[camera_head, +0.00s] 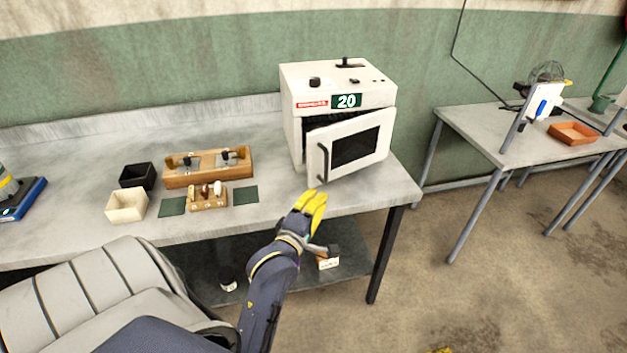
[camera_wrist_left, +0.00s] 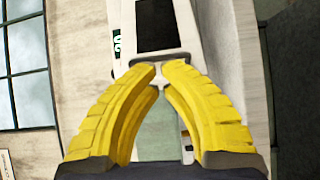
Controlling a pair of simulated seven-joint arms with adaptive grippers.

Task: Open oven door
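The white oven (camera_head: 338,110) stands at the right end of the bench, with a green "20" label on its front. Its door (camera_head: 352,146) is ajar, with a dark gap along the top and left. The grey door handle (camera_head: 322,163) is on the door's left side. My left gripper (camera_head: 314,195), with yellow fingers, is just below and in front of the handle. In the left wrist view the fingertips (camera_wrist_left: 161,68) are a little apart with nothing clearly held, and the handle (camera_wrist_left: 145,62) lies just beyond them. A yellow tip, likely my right gripper (camera_head: 440,350), shows at the bottom edge.
Left of the oven on the bench (camera_head: 270,133) are a wooden rack (camera_head: 207,167), a smaller wooden holder (camera_head: 208,200), a black box (camera_head: 137,176) and a cream box (camera_head: 127,205). A second table (camera_head: 480,125) stands to the right, across open floor.

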